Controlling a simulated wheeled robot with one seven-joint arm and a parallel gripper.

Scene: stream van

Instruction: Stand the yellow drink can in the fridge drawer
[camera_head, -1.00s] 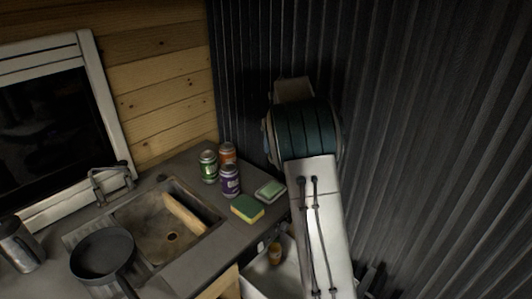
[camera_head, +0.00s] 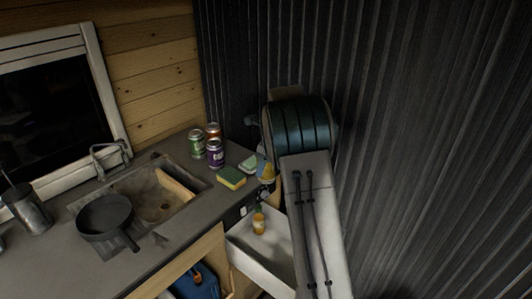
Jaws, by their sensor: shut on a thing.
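The yellow drink can (camera_head: 268,173) shows beside my arm, at the right end of the counter, partly hidden. My gripper (camera_head: 262,162) shows only in small part there, shut on the can. The can appears to be above or just beyond the counter edge; its exact height is hard to tell. The open fridge drawer (camera_head: 277,259) is a white box below the counter, to the left of my forearm. A small amber bottle or jar (camera_head: 258,223) stands inside it. My arm hides the drawer's right side.
Green (camera_head: 197,144), orange (camera_head: 213,131) and purple (camera_head: 215,154) cans stand on the counter near a sponge (camera_head: 231,178) and a pale green-topped dish (camera_head: 251,164). A sink (camera_head: 150,200) and a pan (camera_head: 104,217) are to the left. A dark corrugated wall (camera_head: 430,130) closes the right.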

